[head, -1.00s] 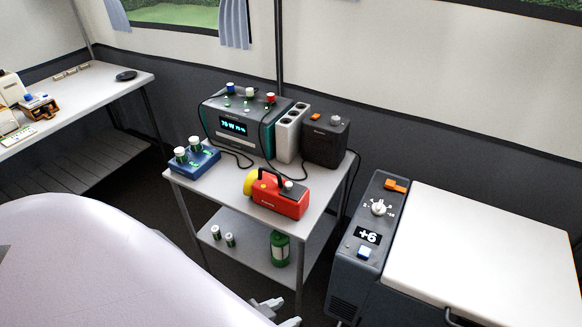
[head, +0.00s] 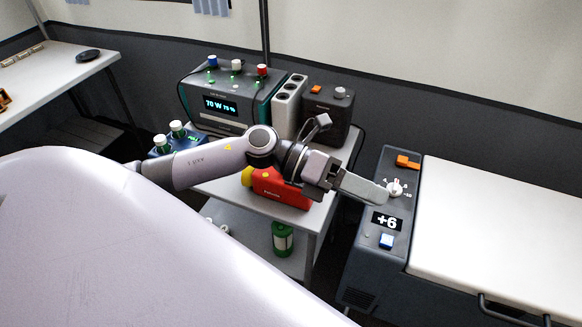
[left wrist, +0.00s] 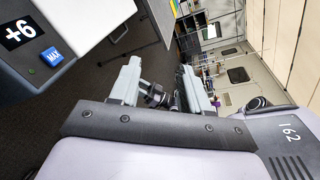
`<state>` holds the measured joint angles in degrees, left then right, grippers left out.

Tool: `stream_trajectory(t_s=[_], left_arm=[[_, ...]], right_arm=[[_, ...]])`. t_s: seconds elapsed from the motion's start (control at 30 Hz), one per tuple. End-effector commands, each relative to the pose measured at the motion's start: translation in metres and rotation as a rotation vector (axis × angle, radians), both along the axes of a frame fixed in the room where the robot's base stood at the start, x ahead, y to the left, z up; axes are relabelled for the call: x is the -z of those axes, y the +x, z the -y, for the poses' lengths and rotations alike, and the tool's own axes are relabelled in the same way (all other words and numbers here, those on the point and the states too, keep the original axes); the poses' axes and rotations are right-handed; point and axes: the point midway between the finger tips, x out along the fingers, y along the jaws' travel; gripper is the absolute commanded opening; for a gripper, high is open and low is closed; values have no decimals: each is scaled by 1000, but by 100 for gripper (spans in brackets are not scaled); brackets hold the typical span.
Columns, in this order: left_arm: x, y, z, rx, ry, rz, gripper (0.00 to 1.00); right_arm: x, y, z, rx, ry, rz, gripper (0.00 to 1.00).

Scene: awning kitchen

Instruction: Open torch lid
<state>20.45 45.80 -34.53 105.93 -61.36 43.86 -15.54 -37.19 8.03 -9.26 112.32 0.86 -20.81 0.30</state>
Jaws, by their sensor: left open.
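The red torch (head: 280,190) with a yellow head (head: 247,176) lies on the top shelf of the small trolley table (head: 215,190). My left arm crosses in front of it and hides its top and handle, so the lid cannot be made out. My left gripper (head: 372,190) is open and empty, to the right of the torch in the picture, pointing right towards the cooler. In the left wrist view the gripper (left wrist: 158,82) shows two fingers apart with nothing between them. The torch is not in that view. My right gripper is not in view.
A dark cooler box (head: 372,250) with a white lid (head: 490,230) stands at the right, near the left fingertips. A power station (head: 225,97), a grey socket block (head: 288,105), a black box (head: 326,112) and a blue charger (head: 165,148) share the trolley. A green canister (head: 283,240) stands below.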

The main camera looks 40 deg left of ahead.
Motion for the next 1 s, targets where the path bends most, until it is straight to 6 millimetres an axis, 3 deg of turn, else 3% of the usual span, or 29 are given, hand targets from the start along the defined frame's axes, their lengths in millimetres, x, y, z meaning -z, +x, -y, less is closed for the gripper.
stream_trajectory(t_s=[0.2,0.4,0.5,0.67,1.0], left_arm=[[29,18,-85,207,601,274,47],[28,32,-172,275,996,335,47],[23,35,-197,285,1098,335,47],[28,37,-209,291,1152,331,47],[74,48,-192,292,1147,330,47]], right_arm=[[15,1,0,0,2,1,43],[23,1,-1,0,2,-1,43],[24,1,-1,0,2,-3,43],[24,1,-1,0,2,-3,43],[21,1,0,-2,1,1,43]])
